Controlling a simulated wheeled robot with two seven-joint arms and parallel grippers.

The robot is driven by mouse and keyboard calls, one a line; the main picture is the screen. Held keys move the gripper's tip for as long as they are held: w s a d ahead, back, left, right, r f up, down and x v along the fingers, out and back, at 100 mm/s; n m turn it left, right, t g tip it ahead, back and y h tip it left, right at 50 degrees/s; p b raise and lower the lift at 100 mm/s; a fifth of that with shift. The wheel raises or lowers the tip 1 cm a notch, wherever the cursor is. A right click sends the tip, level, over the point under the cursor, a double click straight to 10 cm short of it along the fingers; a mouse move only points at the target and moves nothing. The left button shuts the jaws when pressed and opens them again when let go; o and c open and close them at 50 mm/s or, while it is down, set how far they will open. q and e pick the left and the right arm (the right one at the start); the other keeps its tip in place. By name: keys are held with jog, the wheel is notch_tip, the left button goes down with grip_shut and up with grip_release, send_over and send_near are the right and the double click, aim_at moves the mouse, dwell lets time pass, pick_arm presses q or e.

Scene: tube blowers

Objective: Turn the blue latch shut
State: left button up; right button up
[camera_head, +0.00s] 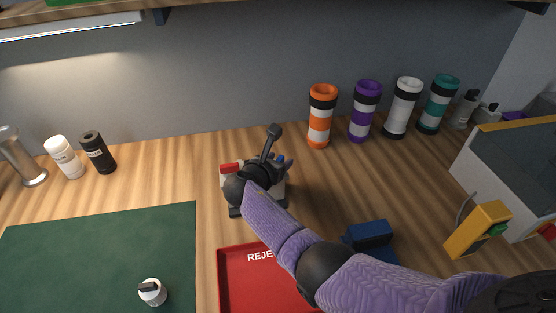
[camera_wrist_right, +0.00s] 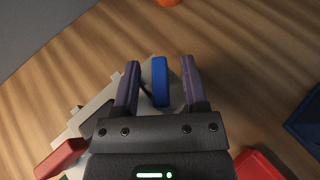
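The blue latch (camera_wrist_right: 161,82) is an upright bar on a pale grey fixture (camera_wrist_right: 98,103). In the right wrist view it stands between the two dark fingers of my right gripper (camera_wrist_right: 161,66), with a gap on both sides. The gripper is open. In the head view my right gripper (camera_head: 283,164) is over the fixture (camera_head: 281,188), and only a little of the blue latch (camera_head: 281,158) shows beside the fingers. A red part (camera_head: 230,168) sits at the fixture's left side. My wrist hides much of the fixture. My left gripper is not in view.
A red reject tray (camera_head: 238,285) lies in front, partly under my right arm. A dark blue object (camera_head: 368,234) and a yellow box (camera_head: 477,229) are to the right. Banded tubes (camera_head: 320,118) stand at the back. A green mat (camera_head: 100,250) lies at left.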

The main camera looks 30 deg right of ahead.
jog(key=p+v, duration=0.4)
jog(key=v, duration=0.6)
jog(key=shift+w, duration=0.1)
